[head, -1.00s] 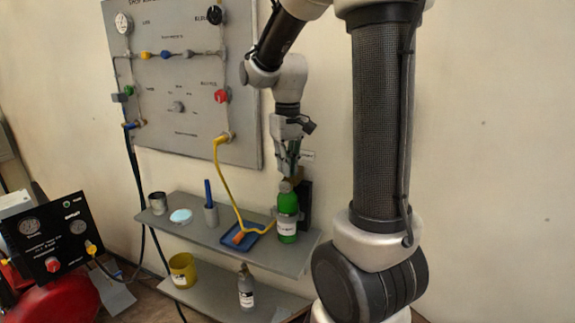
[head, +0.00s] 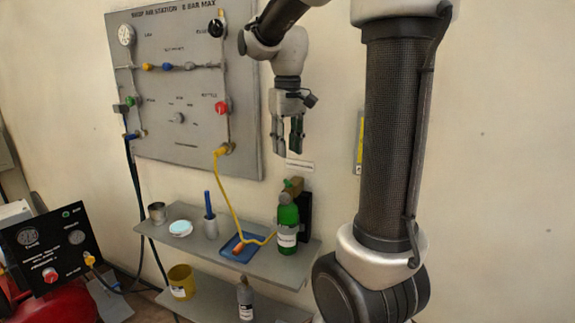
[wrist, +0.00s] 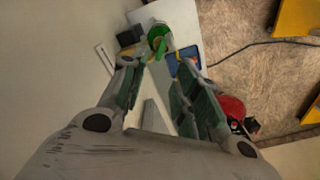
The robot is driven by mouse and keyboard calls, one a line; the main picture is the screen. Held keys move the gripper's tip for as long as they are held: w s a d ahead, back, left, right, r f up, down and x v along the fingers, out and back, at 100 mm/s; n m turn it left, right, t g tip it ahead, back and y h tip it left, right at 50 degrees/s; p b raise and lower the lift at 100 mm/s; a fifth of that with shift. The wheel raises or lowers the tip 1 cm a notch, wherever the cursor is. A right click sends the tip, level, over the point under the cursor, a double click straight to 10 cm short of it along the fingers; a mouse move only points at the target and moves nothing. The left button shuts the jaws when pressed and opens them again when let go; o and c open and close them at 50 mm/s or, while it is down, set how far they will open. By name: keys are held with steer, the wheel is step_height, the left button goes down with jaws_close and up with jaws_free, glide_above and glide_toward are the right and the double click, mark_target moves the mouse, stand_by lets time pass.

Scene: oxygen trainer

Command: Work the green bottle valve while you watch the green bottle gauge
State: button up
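The green bottle (head: 288,228) stands upright at the right end of the upper shelf, with a white label on its front. Its valve (head: 291,188) is a brownish and grey fitting on top. The bottle gauge cannot be made out. My gripper (head: 287,150) points down above the bottle, clear of the valve. Its fingers are apart with nothing between them. In the wrist view my gripper (wrist: 157,105) is open, and the green bottle (wrist: 158,38) shows from above beyond the fingertips.
The upper shelf (head: 262,262) also holds a blue tray (head: 232,252), a blue-handled tool in a grey cup, a pale disc and a dark cup. A yellow hose (head: 226,192) hangs from the wall panel (head: 180,110) towards the tray. A black block stands behind the bottle.

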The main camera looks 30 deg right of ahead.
steer(key=shift+r, duration=1.65)
stand_by(6.3)
